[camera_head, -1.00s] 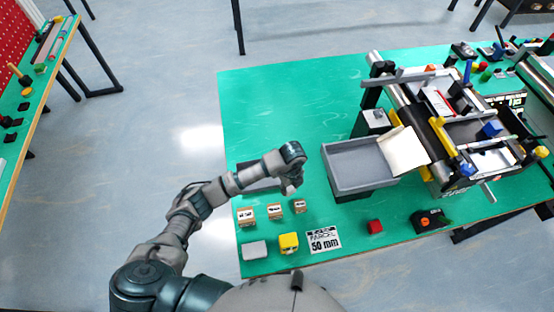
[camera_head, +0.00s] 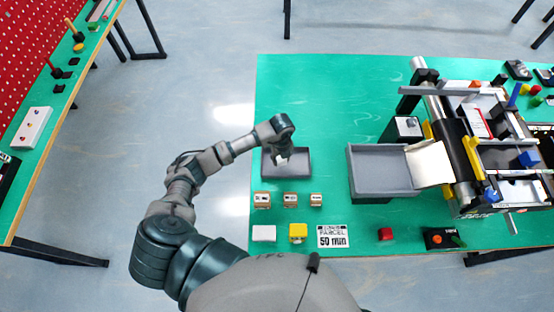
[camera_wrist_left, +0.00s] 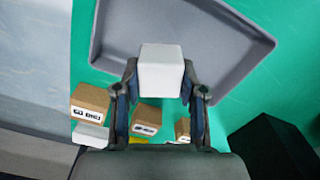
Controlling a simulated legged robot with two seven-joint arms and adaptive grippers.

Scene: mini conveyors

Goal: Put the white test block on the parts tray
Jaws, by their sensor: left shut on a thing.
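The white test block (camera_wrist_left: 161,72) is gripped between the two fingers of my left gripper (camera_wrist_left: 160,85) in the left wrist view. In the head view my left gripper (camera_head: 283,156) is over the small dark grey tray (camera_head: 302,168), and a bit of the white block shows below its fingers. In the left wrist view the grey tray (camera_wrist_left: 225,60), with raised rims, lies beyond and below the block. The block appears above the tray floor; whether it touches cannot be told. My right gripper is not in view.
Several small labelled wooden boxes (camera_head: 290,200) stand in front of the tray. A flat white piece (camera_head: 264,233) and a yellow block (camera_head: 298,232) lie nearer. A larger grey bin (camera_head: 358,187) adjoins the conveyor (camera_head: 458,157) on the right. The green table behind the tray is clear.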

